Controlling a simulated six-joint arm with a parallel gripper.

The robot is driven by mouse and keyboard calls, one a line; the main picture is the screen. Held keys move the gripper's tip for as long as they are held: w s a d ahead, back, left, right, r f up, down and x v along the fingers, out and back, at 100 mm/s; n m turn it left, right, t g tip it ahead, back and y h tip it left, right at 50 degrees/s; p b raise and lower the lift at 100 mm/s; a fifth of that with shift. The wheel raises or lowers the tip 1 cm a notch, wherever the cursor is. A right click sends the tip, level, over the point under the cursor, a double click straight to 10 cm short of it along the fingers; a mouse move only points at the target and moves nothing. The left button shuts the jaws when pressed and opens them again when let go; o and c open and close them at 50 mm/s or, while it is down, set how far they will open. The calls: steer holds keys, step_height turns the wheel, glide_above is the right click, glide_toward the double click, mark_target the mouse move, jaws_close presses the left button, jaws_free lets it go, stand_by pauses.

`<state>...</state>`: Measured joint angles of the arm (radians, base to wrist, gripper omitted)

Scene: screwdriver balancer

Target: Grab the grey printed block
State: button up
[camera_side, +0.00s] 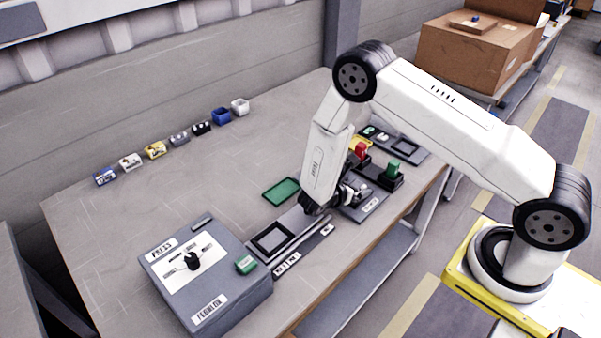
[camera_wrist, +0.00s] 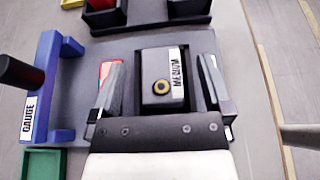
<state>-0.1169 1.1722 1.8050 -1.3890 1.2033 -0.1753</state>
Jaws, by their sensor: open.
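A dark grey block (camera_wrist: 148,93) with a white label reading MEDIUM and a yellow ring around a dark hole shows in the wrist view. My gripper (camera_wrist: 160,63) is open, with one finger on each side of this block; a gap shows at the left finger, and I cannot tell if the right one touches. In the side view my gripper (camera_side: 346,194) is low over the grey plate, and the block between its fingers cannot be made out. Another small grey block (camera_side: 179,139) stands in the row at the back of the table, far from my gripper.
A blue gauge frame (camera_wrist: 46,85) and a green tray (camera_wrist: 43,164) lie left in the wrist view. Dark bins with a red block (camera_side: 361,150) and a green block (camera_side: 394,168) stand behind my gripper. A grey press box (camera_side: 230,290) stands front left. The table's middle left is clear.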

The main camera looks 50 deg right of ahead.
steer(key=shift+x, duration=1.35)
jaws_close()
steer(key=shift+r, duration=0.15)
steer(key=shift+r, duration=1.1)
steer(key=s+a+r, duration=0.4)
steer(key=s+r, duration=0.6)
steer(key=s, duration=0.3)
steer(key=shift+s+r, duration=0.25)
steer(key=shift+r, duration=0.05)
